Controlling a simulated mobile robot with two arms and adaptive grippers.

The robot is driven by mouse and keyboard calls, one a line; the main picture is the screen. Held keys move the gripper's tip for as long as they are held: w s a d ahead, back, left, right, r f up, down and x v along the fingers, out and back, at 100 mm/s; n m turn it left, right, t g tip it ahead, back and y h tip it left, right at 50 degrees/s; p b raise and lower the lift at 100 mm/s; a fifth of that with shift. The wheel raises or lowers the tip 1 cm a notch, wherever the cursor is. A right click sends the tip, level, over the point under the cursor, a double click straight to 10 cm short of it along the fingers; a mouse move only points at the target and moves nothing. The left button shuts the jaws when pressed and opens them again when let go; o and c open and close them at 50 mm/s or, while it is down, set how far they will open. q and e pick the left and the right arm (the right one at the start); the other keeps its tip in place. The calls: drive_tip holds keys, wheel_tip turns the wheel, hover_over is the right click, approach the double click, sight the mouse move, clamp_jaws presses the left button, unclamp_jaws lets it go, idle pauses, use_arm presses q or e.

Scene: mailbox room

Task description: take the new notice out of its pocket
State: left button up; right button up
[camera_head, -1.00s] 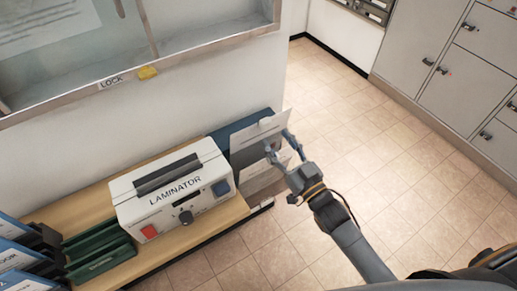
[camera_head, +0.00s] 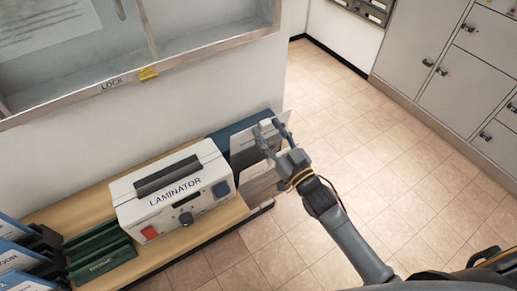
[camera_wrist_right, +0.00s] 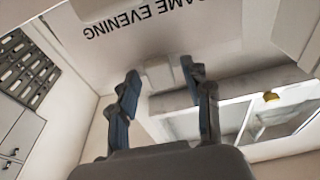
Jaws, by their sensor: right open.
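The notice (camera_head: 241,143) is a pale upright sheet at the right end of the shelf, beside the laminator. In the right wrist view the notice (camera_wrist_right: 120,42) fills the top, with upside-down text reading "GAME EVENING". A small pale tab (camera_wrist_right: 165,75) sits on its edge. My right gripper (camera_head: 268,127) is open at the sheet and partly covers it. In the right wrist view its fingers (camera_wrist_right: 164,82) stand on either side of the tab; I cannot tell whether they touch it. The pocket's lower part is largely hidden. My left gripper is not in view.
The white laminator (camera_head: 172,188) stands close on the left of the sheet, on a wooden shelf (camera_head: 225,217). Green trays (camera_head: 100,255) and blue folders (camera_head: 15,257) are further left. A glass notice case (camera_head: 190,50) is above. Tiled floor (camera_head: 370,140) is free at right.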

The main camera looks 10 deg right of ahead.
clamp_jaws()
drive_tip(key=s+d+r+p, duration=0.1)
drive_tip(key=s+r+p, duration=0.2)
drive_tip(key=r+p, duration=1.3)
drive_tip(key=shift+s+r, duration=0.15)
drive_tip(key=shift+r, duration=1.95)
drive_tip(key=shift+d, duration=0.1)
drive_tip(key=shift+s+d, duration=0.1)
drive_tip(key=shift+s, duration=0.05)
